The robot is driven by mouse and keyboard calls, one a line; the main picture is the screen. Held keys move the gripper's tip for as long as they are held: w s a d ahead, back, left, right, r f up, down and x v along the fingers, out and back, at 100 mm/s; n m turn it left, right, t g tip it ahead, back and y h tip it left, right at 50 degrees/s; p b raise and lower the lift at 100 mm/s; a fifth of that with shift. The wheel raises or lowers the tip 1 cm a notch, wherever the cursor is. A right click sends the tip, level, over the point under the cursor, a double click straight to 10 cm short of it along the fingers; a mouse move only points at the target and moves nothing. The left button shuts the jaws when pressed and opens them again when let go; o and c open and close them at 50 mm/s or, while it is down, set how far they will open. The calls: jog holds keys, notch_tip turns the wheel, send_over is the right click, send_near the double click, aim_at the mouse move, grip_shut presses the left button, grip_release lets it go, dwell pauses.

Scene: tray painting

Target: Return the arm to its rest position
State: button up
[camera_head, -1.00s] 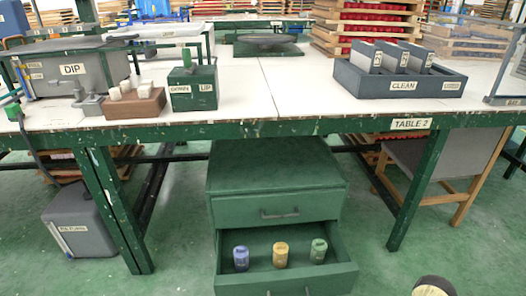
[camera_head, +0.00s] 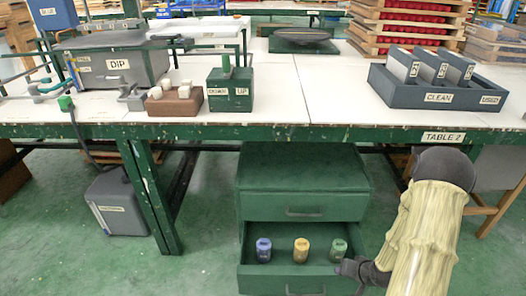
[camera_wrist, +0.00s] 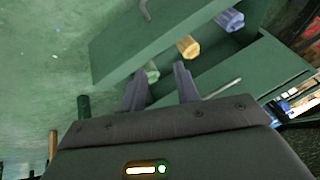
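My arm, in a pale yellow sleeve, reaches down on the right of the head view. My gripper (camera_head: 350,268) is at the right end of the open drawer, close to the green jar. In the wrist view its two dark fingers (camera_wrist: 160,78) stand apart with nothing held between them. The green jar (camera_wrist: 151,72) shows just beyond the fingertips; I cannot tell how far. The open lower drawer (camera_head: 256,281) holds a blue jar (camera_head: 264,250), a yellow jar (camera_head: 301,250) and the green jar (camera_head: 338,250), all upright in a row.
The green cabinet (camera_head: 303,178) stands under the table edge (camera_head: 330,134). On the table are a DIP tank (camera_head: 118,64), a brown block holder (camera_head: 174,106), a green UP/DOWN box (camera_head: 231,90) and a CLEAN tray (camera_head: 440,98) with grey panels. A grey bin (camera_head: 118,203) stands on the floor at left.

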notch_tip(320, 180, up, 16)
jog(key=a+n+g+h+p, duration=0.2)
jog(key=a+p, duration=0.1)
jog(key=s+a+r+p, duration=0.2)
jog(key=s+a+r, duration=0.1)
jog(key=r, duration=0.2)
jog(key=s+a+r+n+g+p, duration=0.1)
jog(key=s+a+r+p, duration=0.1)
jog(key=s+r, duration=0.3)
jog(key=s+a+r+p, duration=0.1)
jog(key=s+a+r, duration=0.15)
jog(key=r, duration=0.35)
jog(key=w+p+v, duration=0.3)
jog(key=p+v, duration=0.9)
jog(key=w+r+p+v, duration=0.1)
jog(key=w+p+v, duration=0.1)
jog(key=p+v, duration=0.9)
jog(key=w+r+p+v, duration=0.1)
jog(key=w+p+v, duration=0.2)
jog(key=p+v, duration=0.9)
jog(key=shift+w+a+r+p, duration=0.35)
jog(key=shift+w+a+p, duration=0.25)
jog(key=shift+p, duration=0.35)
